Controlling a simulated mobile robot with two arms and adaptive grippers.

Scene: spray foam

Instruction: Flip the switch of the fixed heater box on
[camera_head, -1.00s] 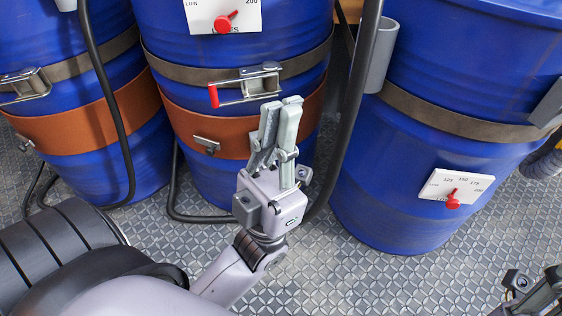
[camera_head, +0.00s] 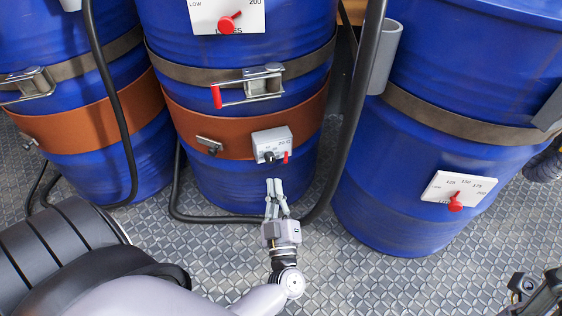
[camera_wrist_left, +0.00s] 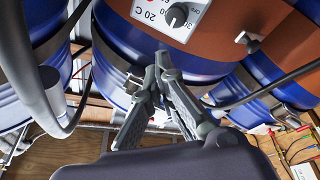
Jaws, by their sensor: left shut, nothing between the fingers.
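The heater box (camera_head: 272,139) is a small pale box on the orange-brown band of the middle blue drum. Its front has a black knob (camera_head: 269,157) and a small red switch (camera_head: 286,156) to the right of the knob. In the left wrist view its face (camera_wrist_left: 164,16) and knob (camera_wrist_left: 177,14) show at the top edge. My right gripper (camera_head: 538,288) is partly cut off at the lower right corner.
Blue drums stand left and right of the middle drum (camera_head: 240,185). A black hose (camera_head: 345,120) runs down beside the middle drum. A metal clamp with a red handle (camera_head: 216,96) sits above the box. The patterned metal floor (camera_head: 350,285) in front is clear.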

